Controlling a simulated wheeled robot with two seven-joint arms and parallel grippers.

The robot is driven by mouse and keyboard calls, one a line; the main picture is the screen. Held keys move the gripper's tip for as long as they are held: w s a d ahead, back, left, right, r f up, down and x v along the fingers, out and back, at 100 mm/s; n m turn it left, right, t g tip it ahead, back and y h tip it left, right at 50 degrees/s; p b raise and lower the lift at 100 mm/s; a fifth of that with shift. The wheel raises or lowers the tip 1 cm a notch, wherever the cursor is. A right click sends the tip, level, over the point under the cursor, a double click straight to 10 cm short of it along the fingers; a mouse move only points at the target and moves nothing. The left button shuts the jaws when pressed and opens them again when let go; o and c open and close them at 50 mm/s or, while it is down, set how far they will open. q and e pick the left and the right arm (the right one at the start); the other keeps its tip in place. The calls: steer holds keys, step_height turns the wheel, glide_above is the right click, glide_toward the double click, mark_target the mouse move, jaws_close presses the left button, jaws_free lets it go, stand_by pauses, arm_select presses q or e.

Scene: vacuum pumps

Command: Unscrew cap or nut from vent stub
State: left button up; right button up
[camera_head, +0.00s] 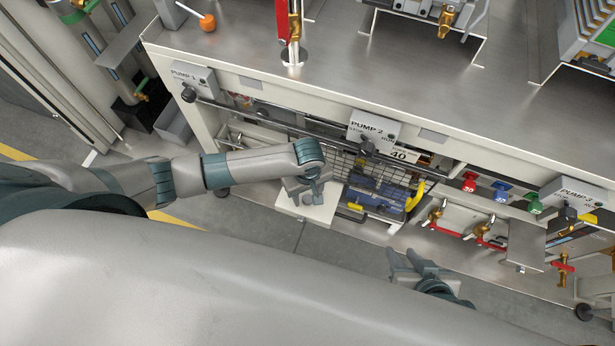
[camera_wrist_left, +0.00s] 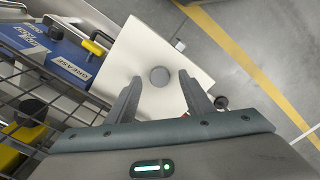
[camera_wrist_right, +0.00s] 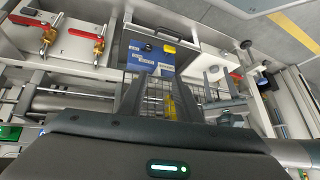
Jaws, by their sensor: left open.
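A round dark grey cap-like piece (camera_wrist_left: 160,76) shows against a pale square plate (camera_wrist_left: 195,58) in the left wrist view. I cannot tell whether it is the cap on the vent stub. My left gripper (camera_wrist_left: 160,78) is open, with one finger on each side of this piece in the picture and gaps to both. In the head view my left gripper (camera_head: 309,190) is above the pale plate (camera_head: 318,212) and covers part of it. My right gripper (camera_head: 408,258) is apart from it, lower right, over the floor. In the right wrist view its fingers (camera_wrist_right: 157,85) are spread and empty.
A wire basket (camera_head: 375,172) and a blue grease case (camera_head: 376,203) are right of my left gripper. The PUMP 2 box (camera_head: 374,126) is above. Red-handled brass valves (camera_head: 476,232) are farther right. The floor in front is open.

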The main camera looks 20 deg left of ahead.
arm_select(q)
step_height(320, 180, up, 17)
steer(key=p, duration=0.4)
steer(key=shift+f, duration=0.15)
arm_select(e)
steer(key=s+d+g+h, duration=0.2)
steer(key=s+d+g, duration=0.1)
steer(key=d, duration=0.2)
steer(key=shift+s+d+f, duration=0.25)
steer(key=shift+d, duration=0.1)
arm_select(q)
jaws_close()
stand_by(1.0)
